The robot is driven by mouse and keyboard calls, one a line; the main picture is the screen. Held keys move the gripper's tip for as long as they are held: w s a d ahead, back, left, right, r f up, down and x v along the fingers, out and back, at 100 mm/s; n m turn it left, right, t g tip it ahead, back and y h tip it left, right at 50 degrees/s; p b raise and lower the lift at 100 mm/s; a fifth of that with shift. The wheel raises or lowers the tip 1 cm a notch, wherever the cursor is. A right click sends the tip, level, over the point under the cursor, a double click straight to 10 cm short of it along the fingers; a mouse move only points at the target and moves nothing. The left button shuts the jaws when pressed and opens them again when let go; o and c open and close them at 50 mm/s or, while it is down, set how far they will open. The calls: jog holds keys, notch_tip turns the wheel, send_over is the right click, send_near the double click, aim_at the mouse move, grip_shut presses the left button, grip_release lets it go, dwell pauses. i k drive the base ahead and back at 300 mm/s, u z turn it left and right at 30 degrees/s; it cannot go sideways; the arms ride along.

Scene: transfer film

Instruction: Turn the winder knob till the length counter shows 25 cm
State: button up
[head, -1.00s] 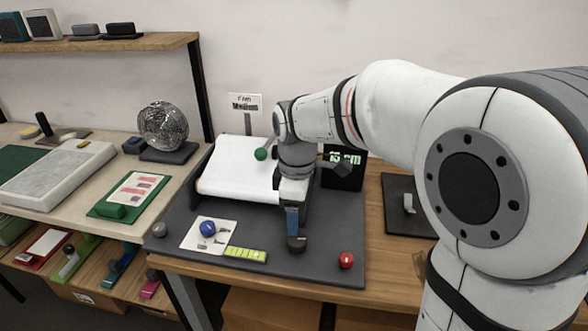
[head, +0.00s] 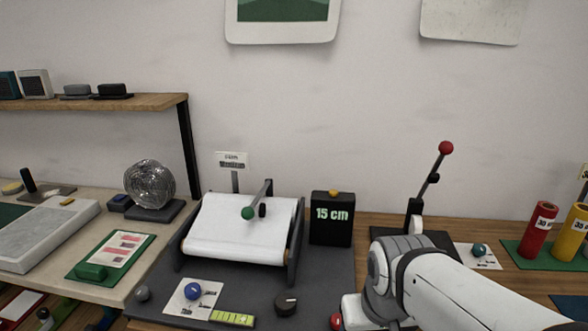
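The length counter (head: 331,214) is a black box with a yellow button on top, and it reads 15 cm in green. The film winder (head: 246,234) holds a white sheet on a roller between dark side frames. It has a crank with a green ball (head: 248,213). A dark round knob (head: 286,303) with a light mark stands on the grey mat in front of it; I cannot tell whether this or the green ball is the winder knob. My arm comes in at lower right, apart from both. My gripper's fingers do not show.
A red ball (head: 336,321) is partly hidden by my arm. A white card with a blue ball (head: 193,291) and a yellow-green strip (head: 232,318) lie left of the dark knob. A red-tipped lever (head: 446,148) stands at right.

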aim_at(285, 303)
jog(key=z, duration=0.7)
jog(key=k, duration=1.3)
jog(key=u, duration=0.3)
jog(key=i, duration=1)
jog(key=u, duration=0.05)
